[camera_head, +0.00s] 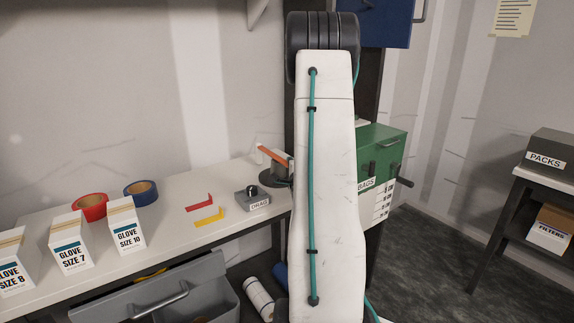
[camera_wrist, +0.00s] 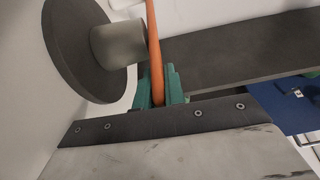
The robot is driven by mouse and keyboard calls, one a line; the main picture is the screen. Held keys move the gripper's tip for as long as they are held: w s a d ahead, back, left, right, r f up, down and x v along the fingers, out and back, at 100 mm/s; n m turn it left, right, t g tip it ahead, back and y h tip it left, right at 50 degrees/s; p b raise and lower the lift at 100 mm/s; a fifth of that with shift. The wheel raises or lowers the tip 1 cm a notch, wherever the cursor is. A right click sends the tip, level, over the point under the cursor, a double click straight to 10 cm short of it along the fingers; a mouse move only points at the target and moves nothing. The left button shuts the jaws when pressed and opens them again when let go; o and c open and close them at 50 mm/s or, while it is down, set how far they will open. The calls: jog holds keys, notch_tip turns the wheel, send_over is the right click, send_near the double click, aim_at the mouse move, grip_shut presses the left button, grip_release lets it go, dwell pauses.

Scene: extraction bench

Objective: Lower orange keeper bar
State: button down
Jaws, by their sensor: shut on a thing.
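The orange keeper bar (camera_head: 273,156) shows on the bench, just left of my arm, slanting down to the right. In the wrist view the bar (camera_wrist: 154,45) runs lengthwise between the teal fingertips of my gripper (camera_wrist: 160,88), which is shut on it. A grey cylinder (camera_wrist: 118,44) on a dark round disc (camera_wrist: 75,45) stands close to the left of the bar. In the head view my arm hides my gripper and the right end of the bar.
A green cabinet (camera_head: 384,148) stands behind my arm at right. Open floor (camera_head: 430,255) lies further right.

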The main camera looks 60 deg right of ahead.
jog(key=shift+w+a+f, duration=0.1)
jog(key=shift+a+f, duration=0.15)
jog(key=shift+a, duration=0.05)
jog(key=c, duration=1.5)
grip_release()
jog(key=shift+w+a, duration=0.1)
jog(key=shift+s+d+r, duration=0.1)
jog(key=shift+s+d, duration=0.1)
jog(key=v, duration=0.7)
jog(key=shift+s+a, duration=0.2)
jog(key=shift+a, duration=0.15)
